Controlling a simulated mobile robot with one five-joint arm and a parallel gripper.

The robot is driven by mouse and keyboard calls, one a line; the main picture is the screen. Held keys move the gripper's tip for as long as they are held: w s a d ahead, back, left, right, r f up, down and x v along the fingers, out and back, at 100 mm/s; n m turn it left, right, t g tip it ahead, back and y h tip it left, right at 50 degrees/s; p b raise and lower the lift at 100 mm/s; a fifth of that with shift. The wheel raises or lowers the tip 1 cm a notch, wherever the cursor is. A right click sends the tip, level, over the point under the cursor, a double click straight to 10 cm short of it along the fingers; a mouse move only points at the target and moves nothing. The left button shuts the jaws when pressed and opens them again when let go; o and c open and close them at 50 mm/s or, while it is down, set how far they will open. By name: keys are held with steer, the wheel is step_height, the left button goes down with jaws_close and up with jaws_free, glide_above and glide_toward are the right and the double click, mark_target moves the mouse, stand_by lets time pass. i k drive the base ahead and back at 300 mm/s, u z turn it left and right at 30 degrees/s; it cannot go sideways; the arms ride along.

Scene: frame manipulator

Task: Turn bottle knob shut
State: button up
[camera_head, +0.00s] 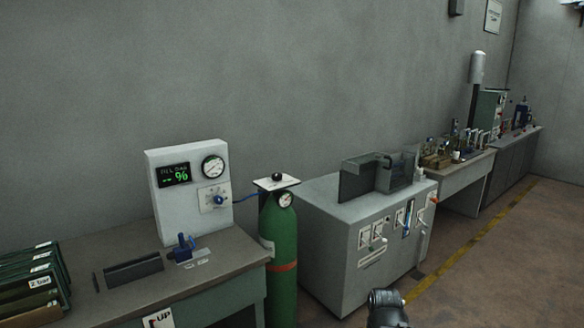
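A green gas bottle (283,245) with an orange band stands upright on the floor, between the left bench and a grey cabinet. A small dark knob (277,177) sits on top of the bottle, over a light plate. A round gauge (286,199) faces out just below it. How far the knob is turned cannot be told. A dark grey part of my arm shows at the bottom edge, right of the bottle and well apart from it. I cannot make out gripper fingers in this view.
A white panel (187,190) with a display and gauge stands on the left bench (225,246), linked to the bottle by a blue hose. The grey cabinet (325,232) is close on the bottle's right. Floor (500,260) is clear at right.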

mark_target(276, 177)
steer(key=z, duration=0.15)
steer(key=i, duration=1.05)
steer(key=u, duration=0.3)
steer(key=i, duration=1)
steer(key=u, duration=0.7)
